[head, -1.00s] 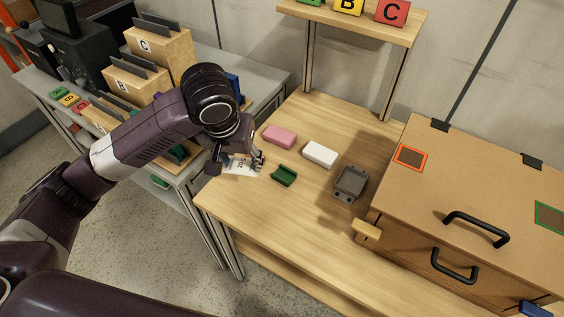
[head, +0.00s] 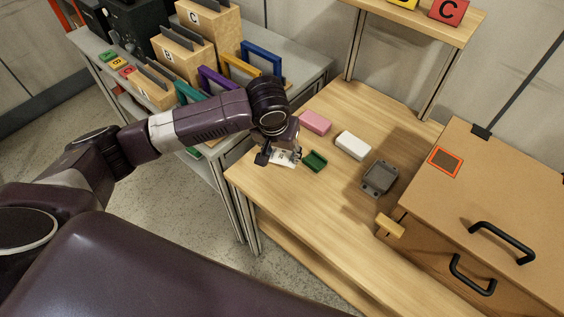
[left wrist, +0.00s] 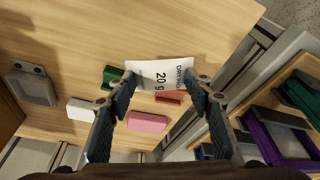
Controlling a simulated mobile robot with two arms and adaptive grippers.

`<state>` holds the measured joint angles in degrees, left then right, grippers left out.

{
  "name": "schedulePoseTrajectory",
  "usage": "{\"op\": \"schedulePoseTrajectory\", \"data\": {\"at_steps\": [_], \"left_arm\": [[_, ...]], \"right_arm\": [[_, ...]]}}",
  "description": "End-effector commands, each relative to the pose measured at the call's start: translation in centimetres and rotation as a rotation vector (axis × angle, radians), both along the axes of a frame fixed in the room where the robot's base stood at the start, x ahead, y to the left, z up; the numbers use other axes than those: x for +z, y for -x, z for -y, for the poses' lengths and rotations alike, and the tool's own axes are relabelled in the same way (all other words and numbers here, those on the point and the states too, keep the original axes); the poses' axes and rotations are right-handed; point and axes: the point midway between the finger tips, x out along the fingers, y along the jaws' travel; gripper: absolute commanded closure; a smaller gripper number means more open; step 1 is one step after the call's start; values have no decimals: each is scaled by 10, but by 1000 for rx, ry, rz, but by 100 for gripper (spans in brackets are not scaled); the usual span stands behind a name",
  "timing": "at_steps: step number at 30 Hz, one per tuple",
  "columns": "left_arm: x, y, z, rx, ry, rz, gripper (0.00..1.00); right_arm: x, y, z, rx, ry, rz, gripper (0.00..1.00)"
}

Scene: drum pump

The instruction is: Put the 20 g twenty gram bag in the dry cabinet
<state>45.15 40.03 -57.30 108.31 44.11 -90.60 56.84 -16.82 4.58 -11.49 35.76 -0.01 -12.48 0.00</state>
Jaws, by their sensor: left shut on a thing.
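The white 20 g bag (left wrist: 160,76), printed "20 g", is held between the two fingers of my left gripper (left wrist: 161,88) in the left wrist view. In the head view the bag (head: 283,158) shows below my left gripper (head: 279,155), over the wooden table's left end. My left gripper is shut on the bag. A tan cabinet (head: 510,185) with black handles stands at the right of the table; I cannot tell whether it is the dry cabinet. Its lid and front look closed. My right gripper is not in view.
On the wooden table (head: 300,205) are a pink block (head: 315,122), a white block (head: 353,145), a green holder (head: 314,161) and a grey box (head: 380,178). A grey bench (head: 305,72) at the left carries wooden holders and coloured frames. The table's front strip is clear.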

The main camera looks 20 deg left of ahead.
Motion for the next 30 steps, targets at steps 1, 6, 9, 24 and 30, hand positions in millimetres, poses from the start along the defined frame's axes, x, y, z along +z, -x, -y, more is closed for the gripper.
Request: {"op": "schedulePoseTrajectory", "data": {"at_steps": [1, 6, 9, 24, 30], "left_arm": [[-4, 0, 0, 1, -1, 0, 70], [-24, 1, 0, 1, -2, -3, 70], [-39, 0, 0, 0, -1, -1, 70], [-51, 0, 0, 0, 0, 1, 52], [-51, 0, 0, 0, 0, 1, 36]], "right_arm": [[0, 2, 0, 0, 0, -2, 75], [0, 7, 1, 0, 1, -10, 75], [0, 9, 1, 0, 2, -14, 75], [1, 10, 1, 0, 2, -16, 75], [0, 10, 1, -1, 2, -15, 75]]}}
